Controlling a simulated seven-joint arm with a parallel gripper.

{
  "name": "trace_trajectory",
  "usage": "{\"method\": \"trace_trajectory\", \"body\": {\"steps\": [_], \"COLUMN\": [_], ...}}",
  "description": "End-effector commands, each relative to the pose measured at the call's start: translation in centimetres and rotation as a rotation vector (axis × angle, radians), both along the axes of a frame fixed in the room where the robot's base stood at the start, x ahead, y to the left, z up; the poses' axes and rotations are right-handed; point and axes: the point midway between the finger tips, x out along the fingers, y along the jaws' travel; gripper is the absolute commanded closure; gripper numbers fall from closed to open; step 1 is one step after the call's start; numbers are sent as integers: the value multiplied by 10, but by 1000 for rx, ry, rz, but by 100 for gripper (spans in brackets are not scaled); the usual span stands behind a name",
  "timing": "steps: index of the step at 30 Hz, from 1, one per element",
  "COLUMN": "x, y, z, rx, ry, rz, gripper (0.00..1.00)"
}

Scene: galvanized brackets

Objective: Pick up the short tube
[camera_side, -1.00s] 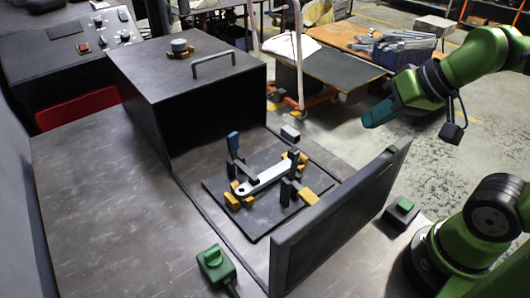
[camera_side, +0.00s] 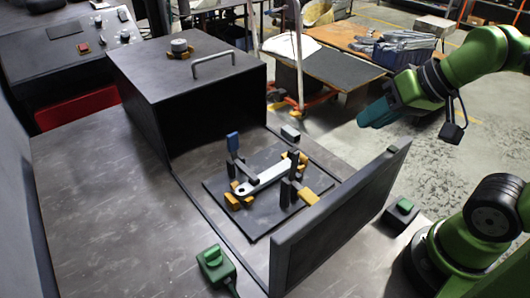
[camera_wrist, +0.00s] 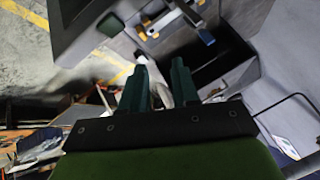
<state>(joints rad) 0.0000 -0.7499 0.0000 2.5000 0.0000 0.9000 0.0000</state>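A short grey cylinder (camera_side: 179,46), which looks like the short tube, stands upright between yellow supports on top of the dark box, at the upper left of the side view. I cannot make it out in the wrist view. My gripper (camera_side: 366,119) is in the air at the right of the side view, beyond the dark upright panel and far from the cylinder. In the wrist view its two teal fingers (camera_wrist: 158,75) stand apart with nothing held between them.
A pale bracket (camera_side: 263,178) lies in a fixture with yellow blocks and a blue-tipped clamp (camera_side: 232,142). A dark upright panel (camera_side: 340,220) stands between my gripper and the fixture. The box has a handle (camera_side: 213,62). The left table surface is clear.

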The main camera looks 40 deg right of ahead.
Motion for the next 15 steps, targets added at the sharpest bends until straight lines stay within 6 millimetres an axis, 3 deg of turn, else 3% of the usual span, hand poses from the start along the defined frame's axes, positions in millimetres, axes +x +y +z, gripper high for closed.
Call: {"method": "trace_trajectory", "body": {"steps": [1, 6, 15], "x": [0, 0, 1], "y": [0, 0, 0], "z": [0, 0, -3], "rx": [0, 0, 0], "ry": [0, 0, 14], "rz": [0, 0, -2], "gripper": [62, 38, 38]}}
